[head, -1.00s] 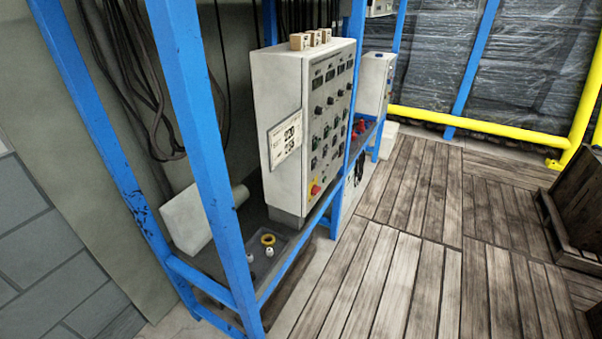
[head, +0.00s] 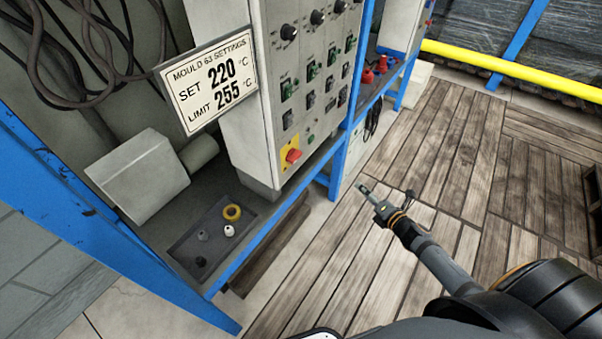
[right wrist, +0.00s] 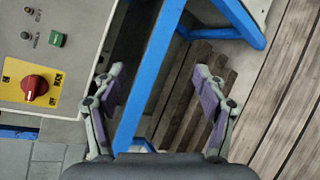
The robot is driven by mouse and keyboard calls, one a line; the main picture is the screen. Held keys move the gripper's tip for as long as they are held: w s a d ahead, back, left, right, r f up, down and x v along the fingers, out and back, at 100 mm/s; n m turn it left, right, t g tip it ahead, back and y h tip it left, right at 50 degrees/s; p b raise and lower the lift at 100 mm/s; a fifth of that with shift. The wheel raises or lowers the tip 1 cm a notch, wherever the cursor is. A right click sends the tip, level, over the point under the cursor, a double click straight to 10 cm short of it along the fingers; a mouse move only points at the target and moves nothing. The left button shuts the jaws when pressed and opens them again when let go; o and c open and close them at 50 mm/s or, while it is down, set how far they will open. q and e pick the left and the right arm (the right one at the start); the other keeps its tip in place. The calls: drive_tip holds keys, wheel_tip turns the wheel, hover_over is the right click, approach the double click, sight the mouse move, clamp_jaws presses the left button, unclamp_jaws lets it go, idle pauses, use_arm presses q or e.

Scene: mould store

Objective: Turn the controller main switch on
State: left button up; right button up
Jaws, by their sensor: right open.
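The controller (head: 232,125) is a tall pale cabinet on a blue-framed shelf, with rows of knobs and switches on its front. Its main switch is a red rotary knob (head: 293,156) on a yellow plate, low on the front panel. My right gripper (head: 364,188) is apart from the panel, to the right of the switch. In the wrist view its jaws (right wrist: 160,85) are open and empty. My left gripper is out of view.
A settings sign (head: 208,80) reads Mould 63, set 220 °C, limit 255 °C. A dark tray (head: 190,243) holds a yellow ring and small knobs. A blue post (head: 357,60) stands beside the controller. The plank floor (head: 440,130) is clear to the right.

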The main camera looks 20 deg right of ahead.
drive_tip(key=w+a+r+n+y+b, duration=0.2)
drive_tip(key=a+r+n+y, duration=0.2)
drive_tip(key=a+r+n, duration=0.3)
drive_tip(key=n+y, duration=0.5)
drive_tip(key=n, duration=0.5)
approach(298, 158)
drive_tip(key=x, duration=0.4)
drive_tip(key=shift+w+a+r, duration=0.1)
drive_tip(key=shift+a+r, duration=0.05)
drive_tip(key=shift+r, duration=0.25)
drive_tip(key=p+x, duration=0.1)
drive_tip(key=x, duration=0.3)
drive_tip(key=shift+f, duration=0.2)
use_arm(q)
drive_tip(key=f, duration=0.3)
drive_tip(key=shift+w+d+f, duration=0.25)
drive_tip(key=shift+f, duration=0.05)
use_arm(e)
drive_tip(key=shift+w+a+f, duration=0.15)
drive_tip(key=shift+w+a, duration=0.15)
drive_tip(key=shift+w, duration=0.05)
drive_tip(key=shift+c, duration=0.4)
drive_tip(key=c, duration=1.1)
